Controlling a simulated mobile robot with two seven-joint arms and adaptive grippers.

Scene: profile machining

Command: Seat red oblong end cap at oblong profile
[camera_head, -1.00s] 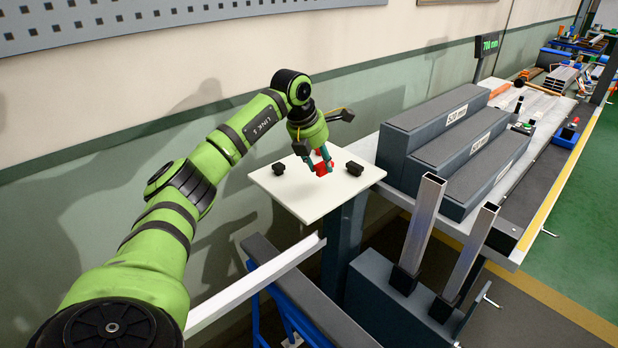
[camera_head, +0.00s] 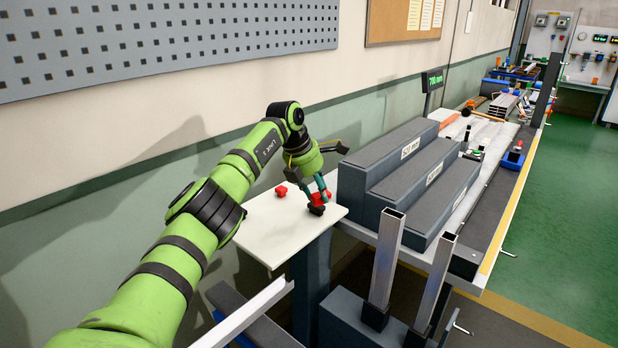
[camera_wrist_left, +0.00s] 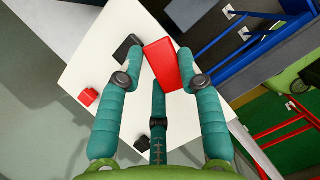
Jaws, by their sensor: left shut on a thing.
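My left gripper (camera_head: 320,196) is shut on a red end cap (camera_wrist_left: 168,63), which shows as a red block between the fingertips in the left wrist view. It is over the white table; whether it touches the table is unclear. A black cap (camera_head: 317,210) shows just below it, and another red cap (camera_head: 281,190) sits on the table to the left. Two metal profiles, one wider (camera_head: 386,255) and one narrower (camera_head: 438,275), stand upright in black holders at the right; I cannot tell for sure which is oblong. My right gripper is not in view.
The small white table (camera_head: 262,235) has bare room at its front. Dark stepped blocks (camera_head: 405,150) stand on the bench to the right, behind the profiles. A pale rail (camera_head: 245,315) slopes below the table. A second black cap (camera_wrist_left: 158,149) shows in the left wrist view.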

